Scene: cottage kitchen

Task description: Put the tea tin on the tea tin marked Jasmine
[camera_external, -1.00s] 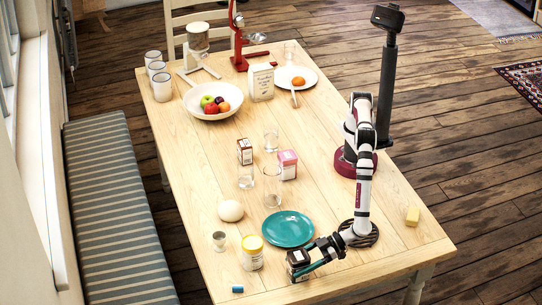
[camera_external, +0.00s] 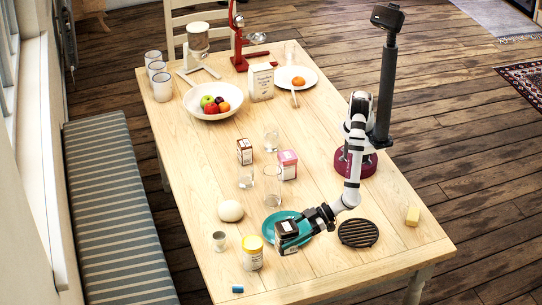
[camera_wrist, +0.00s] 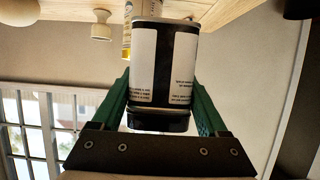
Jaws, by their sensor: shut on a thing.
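My gripper (camera_external: 298,232) is shut on a tea tin (camera_external: 287,229) and holds it above the table, in front of the near edge of the teal plate. In the wrist view the tin (camera_wrist: 162,68) is black with white label panels, gripped between the two green fingers. Two other boxy tins stand upright farther up the table: a dark brown and white one (camera_external: 244,152) and a pink and white one (camera_external: 288,165). Their lettering is too small to read, so I cannot tell which is marked Jasmine. My gripper is apart from both.
Drinking glasses (camera_external: 272,184) stand close around the two tins. The teal plate (camera_external: 273,221), a yellow-lidded jar (camera_external: 253,254), an egg cup (camera_external: 219,241), a pale round object (camera_external: 230,211) and a black trivet (camera_external: 358,233) are near my gripper.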

